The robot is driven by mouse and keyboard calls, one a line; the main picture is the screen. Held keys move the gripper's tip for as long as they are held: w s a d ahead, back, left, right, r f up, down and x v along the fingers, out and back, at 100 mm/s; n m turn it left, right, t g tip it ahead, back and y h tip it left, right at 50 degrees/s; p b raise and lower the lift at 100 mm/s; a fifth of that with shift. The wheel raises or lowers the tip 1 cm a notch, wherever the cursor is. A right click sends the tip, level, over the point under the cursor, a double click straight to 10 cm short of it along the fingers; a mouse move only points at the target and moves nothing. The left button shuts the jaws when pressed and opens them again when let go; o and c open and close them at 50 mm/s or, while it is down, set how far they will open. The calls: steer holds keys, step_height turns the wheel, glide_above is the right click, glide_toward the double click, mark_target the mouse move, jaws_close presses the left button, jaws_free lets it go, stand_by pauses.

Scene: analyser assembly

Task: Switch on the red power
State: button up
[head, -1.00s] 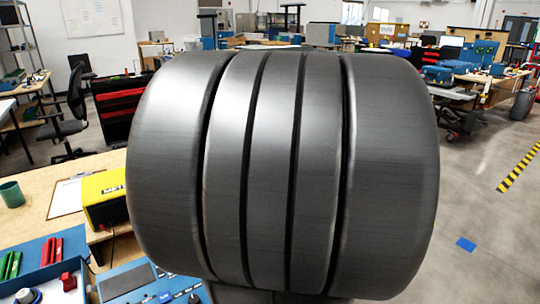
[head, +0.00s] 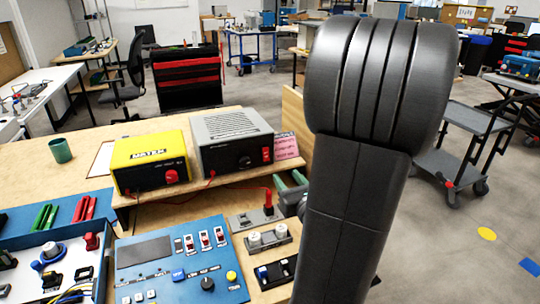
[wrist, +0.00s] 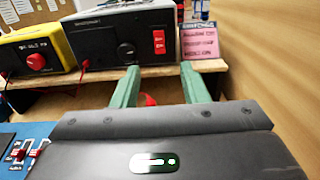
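A grey power box (head: 234,142) with a red rocker switch (head: 267,155) stands on the wooden shelf at the back of the bench. In the wrist view the red switch (wrist: 159,42) is on the box's front, right of a black knob. My gripper (wrist: 158,84) has two green fingers spread apart with nothing held between them. It points toward the box from in front and below the switch, apart from it. In the head view, my arm partly hides the gripper (head: 288,188). A red lever (head: 268,198) stands on a small grey base close left of the gripper.
A yellow box (head: 150,160) with a red knob stands left of the grey box. A pink note (head: 286,146) is at its right. A blue control panel (head: 180,265) and small switch blocks (head: 268,240) lie in front. A wooden side panel (wrist: 262,60) bounds the right.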

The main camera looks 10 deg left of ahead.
mark_target(266, 152)
steer(key=x, duration=1.3)
steer(key=shift+w+a, duration=0.15)
steer(key=shift+a, duration=0.1)
jaws_close()
steer(key=shift+f, duration=0.1)
